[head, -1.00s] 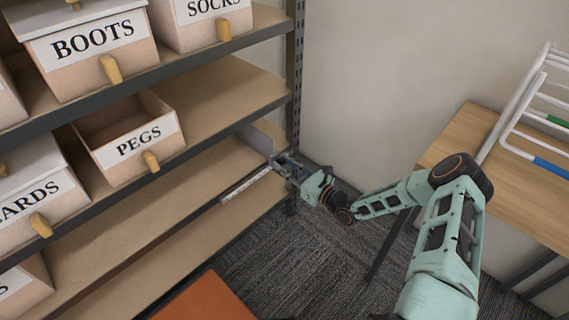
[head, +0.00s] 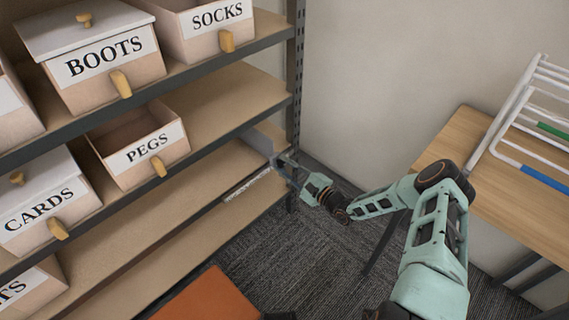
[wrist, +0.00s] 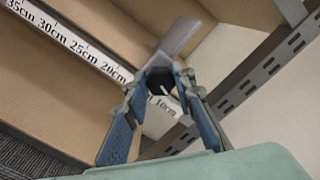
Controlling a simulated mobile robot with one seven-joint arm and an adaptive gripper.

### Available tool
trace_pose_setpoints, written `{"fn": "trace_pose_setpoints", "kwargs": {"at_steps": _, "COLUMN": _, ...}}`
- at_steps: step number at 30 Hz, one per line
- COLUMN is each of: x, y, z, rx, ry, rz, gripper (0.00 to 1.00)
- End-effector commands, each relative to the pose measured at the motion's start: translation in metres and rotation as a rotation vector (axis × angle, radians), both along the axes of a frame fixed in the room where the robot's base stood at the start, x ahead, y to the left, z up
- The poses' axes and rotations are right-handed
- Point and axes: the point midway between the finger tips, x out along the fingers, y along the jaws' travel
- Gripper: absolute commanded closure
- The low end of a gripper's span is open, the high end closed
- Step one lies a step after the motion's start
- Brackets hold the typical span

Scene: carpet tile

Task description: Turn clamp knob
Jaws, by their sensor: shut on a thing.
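The clamp knob (wrist: 160,82) is a dark round knob between the fingertips of my gripper (wrist: 160,92) in the wrist view. A light mark runs across its face. My gripper is shut on it, a blue-padded finger on each side. A grey plate (wrist: 181,38) stands up behind the knob on the shelf. In the head view my gripper (head: 284,165) is at the right end of a shelf edge, beside the upright post, and the knob is hidden there. The grey plate (head: 268,138) shows just behind it.
A printed scale strip (wrist: 75,42) runs along the shelf edge. A perforated post (head: 296,90) is close by my gripper. An open PEGS box (head: 138,146) and a CARDS box (head: 47,201) sit on shelves. A wooden table (head: 500,185) with a white rack (head: 525,120) stands right.

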Motion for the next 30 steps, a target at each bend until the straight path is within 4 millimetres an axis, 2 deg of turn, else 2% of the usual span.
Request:
{"fn": "trace_pose_setpoints", "kwargs": {"at_steps": 18, "x": -0.0006, "y": -0.0002, "z": -0.0005, "rx": -0.38, "ry": -0.38, "rz": -0.001, "gripper": 1.0}}
{"fn": "trace_pose_setpoints", "kwargs": {"at_steps": 30, "x": -0.0006, "y": -0.0004, "z": -0.0025, "rx": -0.496, "ry": -0.497, "rz": -0.001, "gripper": 1.0}}
